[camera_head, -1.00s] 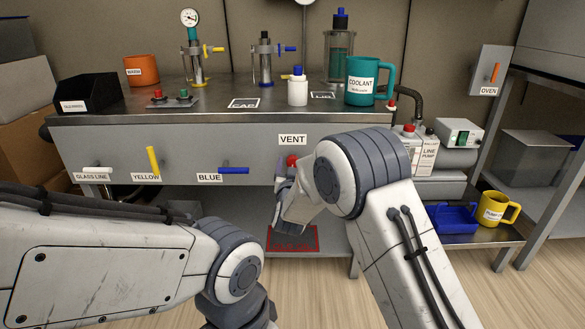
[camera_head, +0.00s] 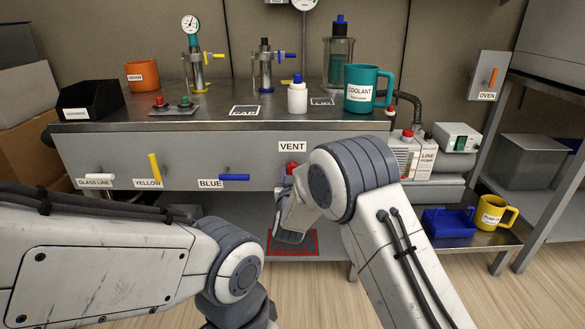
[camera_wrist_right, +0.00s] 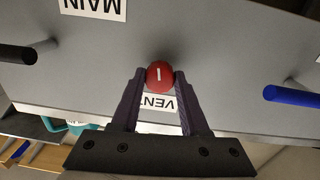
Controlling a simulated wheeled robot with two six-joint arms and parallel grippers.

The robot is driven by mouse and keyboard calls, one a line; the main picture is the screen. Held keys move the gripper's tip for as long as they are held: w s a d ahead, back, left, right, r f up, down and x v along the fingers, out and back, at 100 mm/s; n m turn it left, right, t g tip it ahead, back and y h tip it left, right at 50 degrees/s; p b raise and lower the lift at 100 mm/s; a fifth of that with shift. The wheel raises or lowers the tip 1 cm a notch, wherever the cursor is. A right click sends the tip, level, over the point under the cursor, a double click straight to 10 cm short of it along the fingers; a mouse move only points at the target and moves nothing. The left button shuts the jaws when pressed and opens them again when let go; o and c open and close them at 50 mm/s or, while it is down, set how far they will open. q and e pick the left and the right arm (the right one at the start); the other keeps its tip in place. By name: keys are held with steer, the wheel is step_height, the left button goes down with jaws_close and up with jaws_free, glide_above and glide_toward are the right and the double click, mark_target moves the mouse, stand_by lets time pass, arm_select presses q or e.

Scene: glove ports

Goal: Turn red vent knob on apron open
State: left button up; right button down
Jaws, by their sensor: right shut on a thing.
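The red vent knob (camera_head: 291,166) sits on the grey apron (camera_head: 130,140) below the VENT label (camera_head: 292,147). In the right wrist view the knob (camera_wrist_right: 160,75) is round with a short white mark that stands upright in the picture. My right gripper (camera_wrist_right: 160,78) is shut on it, one dark finger on each side. In the head view the right gripper (camera_head: 287,179) is at the apron, partly hidden by my right arm. My left arm shows at the lower left, but its gripper is out of view.
A blue handle (camera_head: 234,177), a yellow handle (camera_head: 154,166) and a white handle (camera_head: 98,177) stick out of the apron left of the knob. A black handle (camera_wrist_right: 20,54) and a MAIN label (camera_wrist_right: 93,6) lie on its other side. A teal mug (camera_head: 361,88) stands above.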

steer(key=n+p, duration=0.3)
steer(key=shift+r+n, duration=0.1)
steer(key=shift+n, duration=0.3)
steer(key=n+p, duration=0.2)
steer(key=n, duration=0.1)
steer(key=shift+n+p, duration=0.3)
steer(key=shift+p, duration=0.05)
steer(key=n+p, duration=0.2)
steer(key=n, duration=0.1)
steer(key=shift+n, duration=0.4)
steer(key=shift+n+p, duration=0.95)
steer(key=shift+n, duration=0.65)
steer(key=shift+f, duration=0.2)
steer(key=shift+c, duration=2.1)
jaws_free()
